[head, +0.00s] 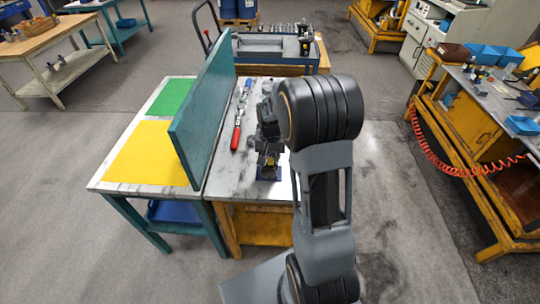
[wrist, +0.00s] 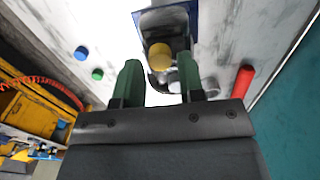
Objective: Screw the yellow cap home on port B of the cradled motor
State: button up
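The yellow cap (wrist: 159,56) shows in the wrist view against the grey motor (wrist: 165,22), roughly between my fingertips. I cannot tell how far it is seated on its port. The motor rests on a blue cradle (wrist: 196,12). My gripper (wrist: 158,65) has two green fingers, which stand apart on either side of the cap with a small gap visible on each side. In the head view the blue cradle (head: 268,178) sits on the bench below my gripper, and my arm hides much of the area. The port labels cannot be read.
A blue cap (wrist: 81,53) and a green cap (wrist: 97,74) lie on the bench left of the motor in the wrist view. A red-handled tool (head: 236,137) lies nearby. A tall teal panel (head: 205,105) separates this bench from the yellow and green mats (head: 147,150).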

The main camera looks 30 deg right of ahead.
jog(key=n, duration=0.8)
jog(key=shift+n, duration=0.3)
grip_shut()
dwell(0.4)
jog(key=m, duration=0.5)
jog(key=shift+f, duration=0.1)
jog(key=shift+m, duration=0.4)
